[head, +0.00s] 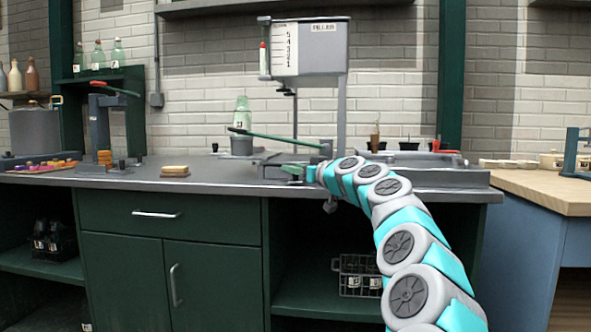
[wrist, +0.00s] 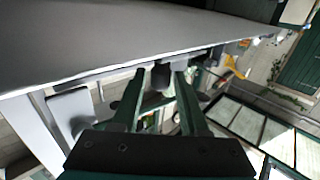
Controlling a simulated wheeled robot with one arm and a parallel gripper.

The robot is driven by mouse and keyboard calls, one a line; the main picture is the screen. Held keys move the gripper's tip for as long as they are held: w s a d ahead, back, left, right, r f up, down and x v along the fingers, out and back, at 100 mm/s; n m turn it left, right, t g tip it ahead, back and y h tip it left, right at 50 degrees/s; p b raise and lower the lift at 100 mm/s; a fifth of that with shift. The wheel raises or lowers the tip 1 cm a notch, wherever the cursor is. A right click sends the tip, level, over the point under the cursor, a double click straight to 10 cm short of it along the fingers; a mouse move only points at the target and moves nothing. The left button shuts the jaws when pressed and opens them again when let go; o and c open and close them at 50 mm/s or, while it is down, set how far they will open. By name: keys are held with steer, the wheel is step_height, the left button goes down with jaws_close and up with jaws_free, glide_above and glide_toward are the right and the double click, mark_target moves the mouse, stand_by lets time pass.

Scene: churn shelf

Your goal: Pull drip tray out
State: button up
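The filler (head: 310,45), a grey tank marked FILLER with a scale, stands on the counter. A flat grey piece at its foot, which looks like the drip tray (head: 275,162), lies at the counter's front edge, partly hidden by my gripper. My gripper (head: 298,176) is at that edge, just in front of the filler's foot. In the wrist view its two green fingers (wrist: 161,80) are apart, with a dark round knob (wrist: 161,74) showing between or just beyond the tips. I cannot tell whether they touch it, nor whether it belongs to the tray.
A green lever (head: 275,138) slants across the filler's front. A green bottle (head: 242,112) stands behind it on a grey holder. A small yellow-brown stack (head: 175,171) sits on the counter to the left. A wire crate (head: 358,275) stands on the open shelf below.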

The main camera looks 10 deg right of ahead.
jaws_close()
stand_by(1.1)
